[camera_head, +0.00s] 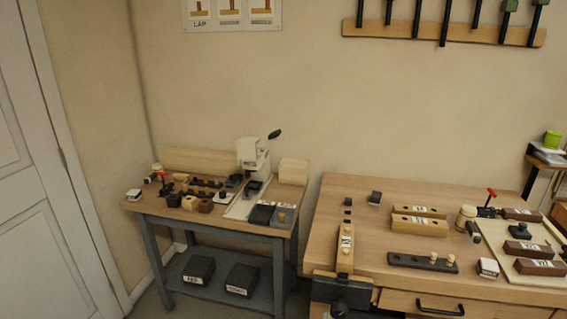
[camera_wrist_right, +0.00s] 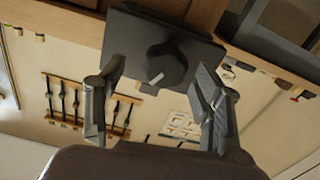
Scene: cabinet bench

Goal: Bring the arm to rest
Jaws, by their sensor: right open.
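My right gripper (camera_wrist_right: 157,97) shows in the right wrist view, its two fingers spread wide apart with nothing held between them. Past the fingers is a dark vise plate with a round knob (camera_wrist_right: 167,64) on the bench front; I cannot tell how far it is from the fingertips. The head view shows no part of either arm; my left gripper is in no view. In the head view the dark vise (camera_head: 342,292) sits at the front left corner of the wooden bench (camera_head: 385,195).
A drawer handle (camera_head: 440,309) sticks out in front. To the left, a smaller table (camera_head: 225,222) holds a white press (camera_head: 252,157) and several small parts. Tools hang on a wall rack (camera_head: 380,29).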

